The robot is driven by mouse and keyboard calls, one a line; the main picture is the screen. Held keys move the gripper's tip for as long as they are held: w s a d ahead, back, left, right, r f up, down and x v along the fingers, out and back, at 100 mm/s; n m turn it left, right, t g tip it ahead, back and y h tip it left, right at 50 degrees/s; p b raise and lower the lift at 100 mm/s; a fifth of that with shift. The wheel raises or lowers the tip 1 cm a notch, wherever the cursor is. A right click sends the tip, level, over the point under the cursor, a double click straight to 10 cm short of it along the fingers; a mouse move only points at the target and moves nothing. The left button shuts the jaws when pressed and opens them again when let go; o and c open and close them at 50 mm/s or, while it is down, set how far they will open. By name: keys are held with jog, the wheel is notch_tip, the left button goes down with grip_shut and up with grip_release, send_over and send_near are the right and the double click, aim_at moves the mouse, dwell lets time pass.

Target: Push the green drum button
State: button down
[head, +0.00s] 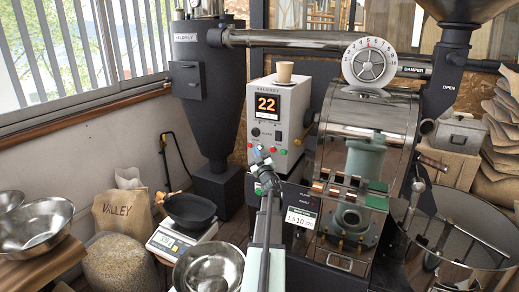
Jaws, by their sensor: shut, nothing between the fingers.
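The grey control box (276,112) stands at the centre of the head view, with an orange display (265,106) reading 22. A row of small red and green buttons sits low on its front face. A green button (283,152) shows just right of my gripper; its label is too small to read. My gripper (260,154) is shut and empty, in front of the lower part of the box. It hides part of the button row. I cannot tell whether its tip touches the face.
A paper cup (284,71) stands on top of the box. A scale (180,238) with a black pan (189,209) and steel bowls (208,268) are at lower left.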

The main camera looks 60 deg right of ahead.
jog(key=shift+a, duration=0.1)
jog(key=a, duration=0.4)
jog(key=shift+a, duration=0.4)
dwell(0.8)
